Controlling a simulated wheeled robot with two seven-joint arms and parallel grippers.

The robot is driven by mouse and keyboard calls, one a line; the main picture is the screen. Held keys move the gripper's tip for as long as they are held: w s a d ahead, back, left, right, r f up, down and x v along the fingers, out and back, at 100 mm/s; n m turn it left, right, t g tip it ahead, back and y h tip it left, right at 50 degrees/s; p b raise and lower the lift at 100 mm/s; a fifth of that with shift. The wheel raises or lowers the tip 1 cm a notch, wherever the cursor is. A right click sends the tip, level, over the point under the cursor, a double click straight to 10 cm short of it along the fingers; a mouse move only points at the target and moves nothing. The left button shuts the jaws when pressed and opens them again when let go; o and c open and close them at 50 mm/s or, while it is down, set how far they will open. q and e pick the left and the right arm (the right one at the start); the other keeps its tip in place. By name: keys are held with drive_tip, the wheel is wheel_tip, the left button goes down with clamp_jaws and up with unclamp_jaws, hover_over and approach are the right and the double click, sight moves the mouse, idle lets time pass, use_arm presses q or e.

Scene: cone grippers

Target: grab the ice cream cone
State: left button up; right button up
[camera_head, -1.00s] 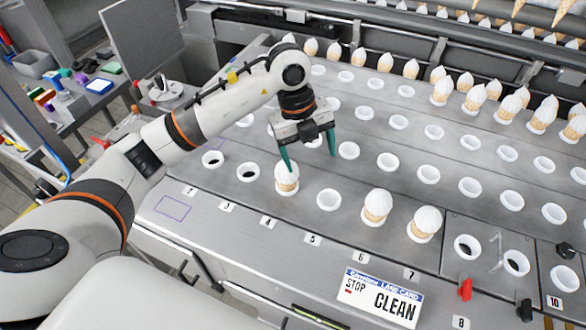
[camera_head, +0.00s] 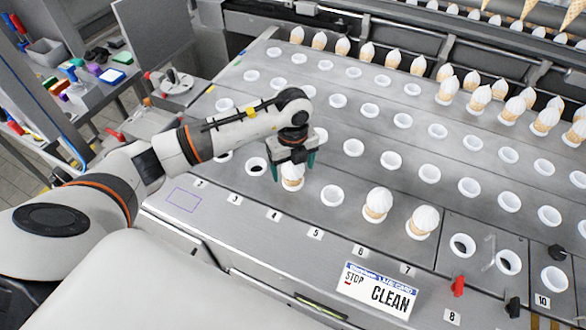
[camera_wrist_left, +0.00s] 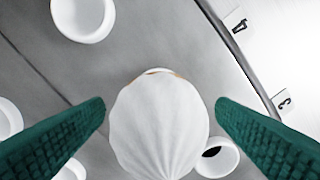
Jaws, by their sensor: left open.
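An ice cream cone with a white swirled top (camera_head: 292,176) stands upright in a holder in the front row of the metal plate. My left gripper (camera_head: 293,172) is open, with its green fingers on either side of this cone. In the left wrist view the cone's white top (camera_wrist_left: 158,125) lies between the two green fingers (camera_wrist_left: 160,115), with a gap visible on each side. Two more cones stand in the front row to the right, one cone (camera_head: 377,204) and another cone (camera_head: 422,222). My right gripper is not in view.
An empty white holder (camera_head: 332,195) is just right of the cone, and a dark-centred holder (camera_head: 256,167) is to its left. More cones (camera_head: 480,95) line the back rows. A white CLEAN sign (camera_head: 376,289) is on the front edge.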

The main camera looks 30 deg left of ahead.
use_arm(q)
drive_tip(key=shift+f, duration=0.7)
drive_tip(key=c, duration=0.8)
drive_tip(key=shift+w+r, duration=0.1)
drive_tip(key=shift+r, duration=0.05)
